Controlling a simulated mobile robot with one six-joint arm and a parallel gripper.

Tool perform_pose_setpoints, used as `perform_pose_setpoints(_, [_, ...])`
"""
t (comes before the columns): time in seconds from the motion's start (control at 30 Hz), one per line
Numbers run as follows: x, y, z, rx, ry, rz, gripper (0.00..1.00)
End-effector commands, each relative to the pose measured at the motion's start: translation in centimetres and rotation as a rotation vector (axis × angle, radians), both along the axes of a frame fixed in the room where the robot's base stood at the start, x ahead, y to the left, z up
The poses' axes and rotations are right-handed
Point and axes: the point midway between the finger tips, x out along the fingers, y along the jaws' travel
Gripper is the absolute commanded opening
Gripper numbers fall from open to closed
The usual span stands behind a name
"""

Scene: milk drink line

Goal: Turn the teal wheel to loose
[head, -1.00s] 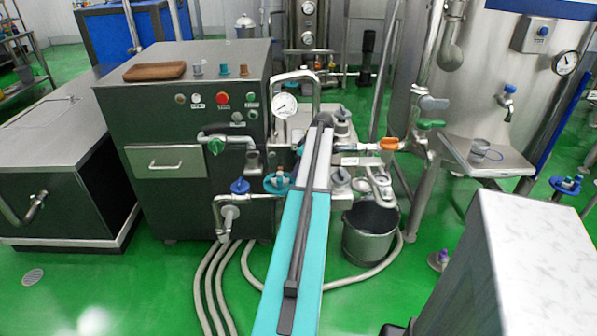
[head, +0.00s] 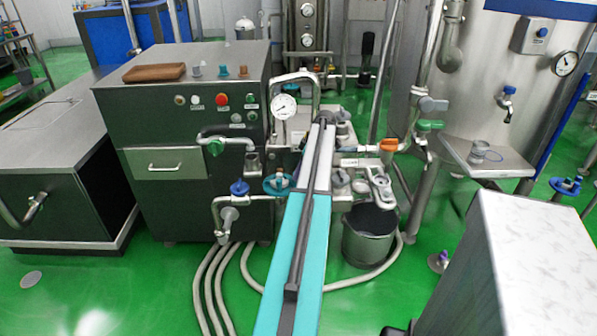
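The teal wheel (head: 278,184) is a small round handwheel on the pipework in front of the dark machine cabinet, just left of my arm. My teal and white arm reaches away from the camera and passes close to the wheel's right side in the picture. The arm's far end is near the pressure gauge and the bent steel pipe. My gripper's fingers do not show; the arm seems to hide them.
A blue valve knob (head: 239,188) sits left of the wheel. A pressure gauge (head: 284,106) stands above it. A steel bucket (head: 368,237) and pale hoses are below on the green floor. A green-handled valve (head: 215,147) juts from the cabinet. A white-topped block (head: 530,250) stands front right.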

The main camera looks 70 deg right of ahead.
Motion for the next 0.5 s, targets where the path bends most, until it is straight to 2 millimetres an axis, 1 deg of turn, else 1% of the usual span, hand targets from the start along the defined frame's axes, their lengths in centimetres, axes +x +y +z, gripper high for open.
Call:
perform_pose_setpoints(0.03, [-0.14, -0.01, -0.03, 0.001, 0.001, -0.002, 0.37])
perform_pose_setpoints(0.07, [-0.11, -0.01, -0.02, 0.001, 0.000, -0.002, 0.42])
perform_pose_setpoints(0.1, [-0.06, -0.01, -0.01, 0.000, -0.001, -0.001, 0.44])
perform_pose_setpoints(0.5, [0.03, -0.06, 0.34, -0.001, -0.004, -0.002, 0.44])
